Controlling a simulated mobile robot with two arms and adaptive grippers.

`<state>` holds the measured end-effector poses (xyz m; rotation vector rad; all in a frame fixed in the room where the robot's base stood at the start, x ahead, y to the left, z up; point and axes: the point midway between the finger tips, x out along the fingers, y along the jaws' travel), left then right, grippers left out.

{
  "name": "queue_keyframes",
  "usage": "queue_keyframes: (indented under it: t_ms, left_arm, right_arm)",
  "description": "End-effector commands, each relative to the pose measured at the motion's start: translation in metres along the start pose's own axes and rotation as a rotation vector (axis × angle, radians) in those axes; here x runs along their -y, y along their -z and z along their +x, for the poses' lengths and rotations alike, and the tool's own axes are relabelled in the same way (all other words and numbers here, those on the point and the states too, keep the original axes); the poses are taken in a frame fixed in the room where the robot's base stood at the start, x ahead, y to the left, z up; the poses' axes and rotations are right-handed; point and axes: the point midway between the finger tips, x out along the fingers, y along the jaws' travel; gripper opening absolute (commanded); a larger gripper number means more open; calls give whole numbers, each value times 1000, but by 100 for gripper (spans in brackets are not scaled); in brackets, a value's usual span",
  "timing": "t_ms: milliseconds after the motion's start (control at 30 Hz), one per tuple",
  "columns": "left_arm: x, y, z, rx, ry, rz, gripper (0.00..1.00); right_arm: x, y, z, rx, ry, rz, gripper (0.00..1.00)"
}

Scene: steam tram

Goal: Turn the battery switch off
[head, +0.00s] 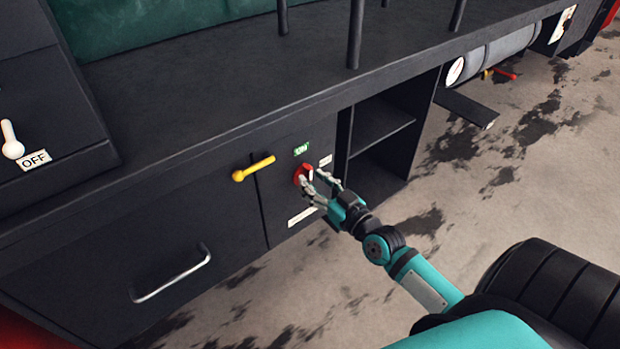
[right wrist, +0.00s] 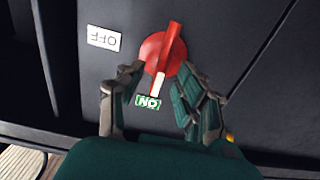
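The battery switch is a red rotary knob (head: 304,174) on the dark cabinet front. It also shows in the right wrist view (right wrist: 166,48), with the white mark on its handle pointing at the green ON label (right wrist: 147,101). The white OFF label (right wrist: 104,38) is off to one side of the knob. In the head view the green label (head: 301,149) is above the knob. My right gripper (right wrist: 163,76) is open, with its fingers on either side of the white-marked end of the handle. I cannot tell whether they touch it. My left gripper is not in view.
A yellow lever (head: 253,168) sticks out left of the switch. Below left is a drawer handle (head: 171,273). An open shelf (head: 378,125) lies to the right, and a ledge (head: 200,137) overhangs the panel. A white lever (head: 12,140) sits far left beside another OFF label.

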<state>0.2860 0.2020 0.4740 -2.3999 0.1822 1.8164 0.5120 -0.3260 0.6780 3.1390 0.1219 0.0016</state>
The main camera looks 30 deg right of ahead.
Motion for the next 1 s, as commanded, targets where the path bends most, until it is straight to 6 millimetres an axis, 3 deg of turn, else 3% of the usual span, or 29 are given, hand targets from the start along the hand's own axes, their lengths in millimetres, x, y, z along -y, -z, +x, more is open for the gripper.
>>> queue_keyframes:
  t_ms: [200, 500, 767, 1000]
  left_arm:
    - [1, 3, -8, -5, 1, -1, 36]
    - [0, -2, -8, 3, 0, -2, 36]
    - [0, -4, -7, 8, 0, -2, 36]
    - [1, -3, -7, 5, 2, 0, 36]
  right_arm:
    - [0, -1, 19, 1, 0, 0, 36]
    - [0, -1, 20, 2, 0, 0, 36]
    - [0, -1, 20, 2, 0, 0, 2]
    - [0, -1, 20, 2, 0, 1, 0]
